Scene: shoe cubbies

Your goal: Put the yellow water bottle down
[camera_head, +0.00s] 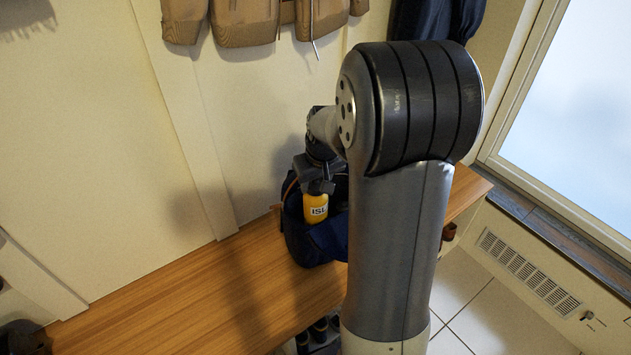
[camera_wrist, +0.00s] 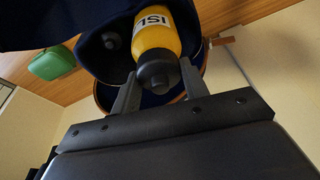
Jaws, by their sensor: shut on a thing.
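The yellow water bottle (camera_head: 316,207) has a dark cap and the letters ISL on its side. My gripper (camera_head: 318,188) is shut on it near the cap end, in front of a dark blue backpack. In the wrist view the bottle (camera_wrist: 158,38) lies between the two fingers of my gripper (camera_wrist: 158,92), with its dark cap toward the camera. The dark blue backpack (camera_head: 300,240) stands on the wooden bench (camera_head: 190,300), partly hidden by my arm. In the wrist view the bottle overlaps the bag's opening; I cannot tell how deep it sits.
Tan coats (camera_head: 245,22) and a dark garment (camera_head: 425,20) hang on the wall above. A green object (camera_wrist: 52,63) shows beside the bag in the wrist view. The bench left of the bag is clear. Shoes (camera_head: 318,330) show below its front edge. A vent (camera_head: 528,272) is at right.

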